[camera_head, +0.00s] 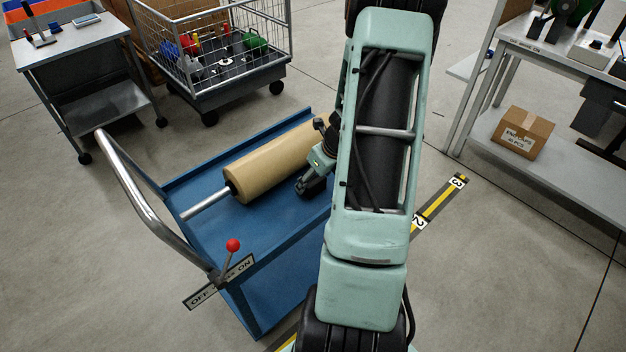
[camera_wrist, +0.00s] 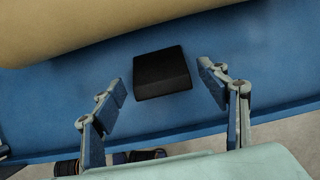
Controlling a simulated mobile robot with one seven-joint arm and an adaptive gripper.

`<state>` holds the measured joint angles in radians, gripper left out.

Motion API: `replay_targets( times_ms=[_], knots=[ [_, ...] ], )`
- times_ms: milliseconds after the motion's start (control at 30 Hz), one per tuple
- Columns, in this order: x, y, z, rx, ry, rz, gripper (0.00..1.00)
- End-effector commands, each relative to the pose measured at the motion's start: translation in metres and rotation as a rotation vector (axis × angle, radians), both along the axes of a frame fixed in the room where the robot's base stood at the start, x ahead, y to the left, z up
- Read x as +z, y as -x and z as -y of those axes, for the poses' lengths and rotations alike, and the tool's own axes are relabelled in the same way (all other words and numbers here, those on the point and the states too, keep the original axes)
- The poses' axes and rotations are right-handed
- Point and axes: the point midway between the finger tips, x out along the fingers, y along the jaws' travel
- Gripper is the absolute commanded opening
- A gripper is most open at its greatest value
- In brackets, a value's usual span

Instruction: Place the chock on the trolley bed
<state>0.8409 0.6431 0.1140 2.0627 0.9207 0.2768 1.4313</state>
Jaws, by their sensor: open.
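The chock (camera_wrist: 162,73) is a black wedge-like block lying on the blue trolley bed in the wrist view. It sits beside the tan roll (camera_wrist: 90,28), with a strip of blue between them. My gripper (camera_wrist: 163,82) is open, one finger on each side of the chock, with visible gaps and no contact seen. In the head view my gripper (camera_head: 311,183) reaches low over the trolley bed (camera_head: 195,186), on the near side of the roll (camera_head: 270,160). A dark shape at its tip may be fingers or chock; I cannot tell which.
The trolley has a metal handle (camera_head: 135,190) and a red-knobbed brake lever (camera_head: 233,245). A wire cage cart (camera_head: 215,60) and a grey side cart (camera_head: 75,45) stand behind. A workbench (camera_head: 560,50) with a cardboard box (camera_head: 523,133) on its lower shelf stands right.

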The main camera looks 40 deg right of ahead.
Motion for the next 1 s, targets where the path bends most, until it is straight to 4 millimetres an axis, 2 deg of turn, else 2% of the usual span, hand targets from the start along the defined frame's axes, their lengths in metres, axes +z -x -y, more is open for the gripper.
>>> replay_targets(
  times_ms=[33,200,400,600,1000],
  knots=[
    [0.014,0.004,0.001,0.000,0.003,0.001,0.68],
    [0.050,0.018,0.002,-0.002,0.004,0.002,0.68],
    [0.080,0.031,0.003,0.000,0.002,0.001,0.68],
    [0.091,0.037,0.003,-0.001,0.000,0.000,0.68],
    [0.091,0.038,0.003,-0.001,0.000,0.000,0.68]
  ],
)
